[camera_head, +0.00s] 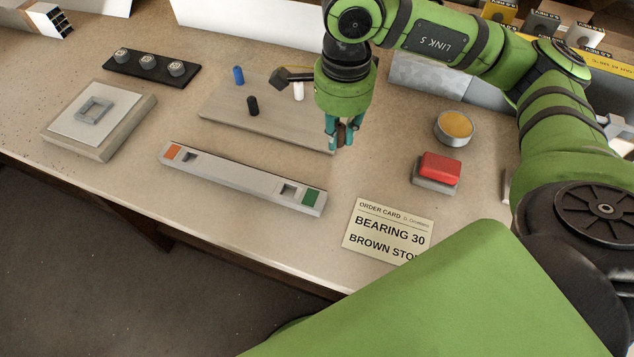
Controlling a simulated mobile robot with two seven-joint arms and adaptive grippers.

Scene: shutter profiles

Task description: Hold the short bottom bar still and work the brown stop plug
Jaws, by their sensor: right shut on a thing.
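The short bottom bar (240,176) lies on the table, a long light bar with an orange patch at its left end and a green patch at its right end. It has a dark square opening near each end. My right gripper (340,135) points down over the right edge of the peg board, beyond the bar's right end. It is shut on the brown stop plug (341,132), which shows as a small brown piece between the fingers. The plug's lower end is hard to make out. My left gripper is not in view.
The peg board (225,105) carries blue (238,75), black (253,106) and white (298,91) plugs. A red button block (439,167), a round tin (455,127) and an order card (388,229) stand right. A square fixture (98,115) is left.

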